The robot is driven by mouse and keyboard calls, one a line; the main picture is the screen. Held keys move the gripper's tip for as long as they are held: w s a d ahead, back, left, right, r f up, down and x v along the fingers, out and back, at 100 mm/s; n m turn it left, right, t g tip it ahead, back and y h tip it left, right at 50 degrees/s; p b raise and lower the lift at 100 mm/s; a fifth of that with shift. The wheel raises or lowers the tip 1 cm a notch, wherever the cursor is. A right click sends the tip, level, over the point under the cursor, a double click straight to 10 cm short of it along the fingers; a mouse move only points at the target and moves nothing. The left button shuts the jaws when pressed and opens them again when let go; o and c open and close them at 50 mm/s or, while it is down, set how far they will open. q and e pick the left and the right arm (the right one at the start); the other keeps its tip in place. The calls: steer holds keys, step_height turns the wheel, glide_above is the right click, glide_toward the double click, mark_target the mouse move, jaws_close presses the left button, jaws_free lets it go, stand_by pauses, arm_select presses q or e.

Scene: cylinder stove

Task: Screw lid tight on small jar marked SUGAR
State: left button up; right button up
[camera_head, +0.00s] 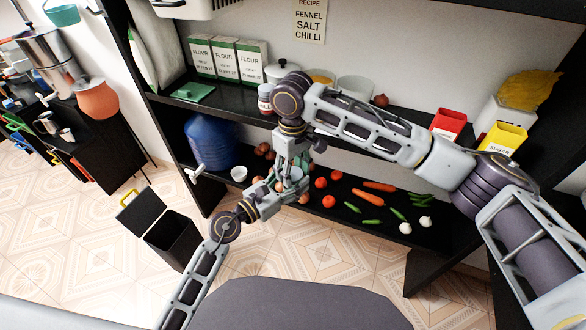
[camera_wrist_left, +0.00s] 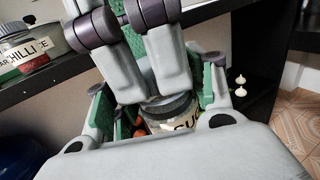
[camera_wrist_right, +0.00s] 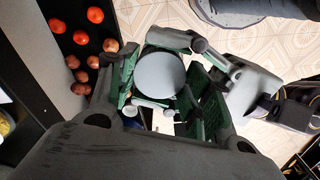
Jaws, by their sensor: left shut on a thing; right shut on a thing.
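The small jar (camera_wrist_left: 183,122) shows in the left wrist view with part of its label, "SU", readable. My left gripper (camera_head: 277,187) is shut around the jar's body from the side. It holds the jar in front of the lower shelf. A round grey lid (camera_wrist_right: 160,75) shows from above in the right wrist view, between the green pads of my right gripper (camera_wrist_right: 163,88). My right gripper points down from above and is shut on the lid. The lid's dark rim is at the jar's mouth in the left wrist view. Whether the threads are tight cannot be seen.
The lower shelf (camera_head: 435,235) holds tomatoes, carrots, green peppers and onions. A blue water container (camera_head: 210,142) stands at left. A CHILLI jar (camera_wrist_left: 30,50) stands on the upper shelf, with flour boxes and a yellow SUGAR box (camera_head: 502,138). An open bin (camera_head: 172,240) stands on the floor.

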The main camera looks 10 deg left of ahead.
steer(key=o, duration=0.7)
steer(key=shift+c, duration=0.2)
steer(key=shift+r, duration=2.2)
steer(key=shift+r, duration=0.1)
steer(key=shift+c, duration=0.3)
